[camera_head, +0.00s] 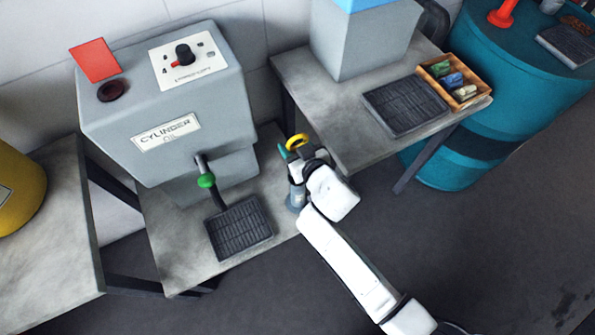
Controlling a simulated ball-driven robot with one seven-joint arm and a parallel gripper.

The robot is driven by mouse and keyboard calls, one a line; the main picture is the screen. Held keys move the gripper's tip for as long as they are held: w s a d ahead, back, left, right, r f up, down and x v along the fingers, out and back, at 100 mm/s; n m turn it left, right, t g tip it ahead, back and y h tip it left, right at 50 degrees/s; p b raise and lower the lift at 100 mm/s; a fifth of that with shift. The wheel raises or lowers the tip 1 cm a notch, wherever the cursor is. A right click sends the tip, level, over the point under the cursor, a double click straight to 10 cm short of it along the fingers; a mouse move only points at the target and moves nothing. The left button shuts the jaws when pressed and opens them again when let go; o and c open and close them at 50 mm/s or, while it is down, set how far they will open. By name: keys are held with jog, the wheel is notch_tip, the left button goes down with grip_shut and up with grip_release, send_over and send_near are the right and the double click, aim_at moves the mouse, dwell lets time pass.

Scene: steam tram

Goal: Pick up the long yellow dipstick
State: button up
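A yellow loop (297,141), which looks like the handle of the dipstick, shows just above my gripper. Any long shaft below it is hidden behind my gripper and arm. My gripper (298,158) is over the right end of the middle bench, close against the yellow loop. Its fingers are small and partly covered, so I cannot tell whether they are open, shut or holding it. A small grey container (296,194) stands below my gripper, partly hidden by my arm. A small teal piece (283,152) shows just left of the loop.
A grey cylinder oil dispenser (205,110) with a green-tipped spout stands left, above a black drip tray (239,228). On the right bench (345,148) are another grey tank (368,45), a black tray (405,104) and a wooden box (484,80). A teal drum (450,172) stands behind.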

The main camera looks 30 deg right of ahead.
grip_shut()
dwell(0.4)
jog(key=shift+r, duration=0.15)
notch_tip(320, 180, up, 52)
jog(key=p, duration=1)
dwell(1.3)
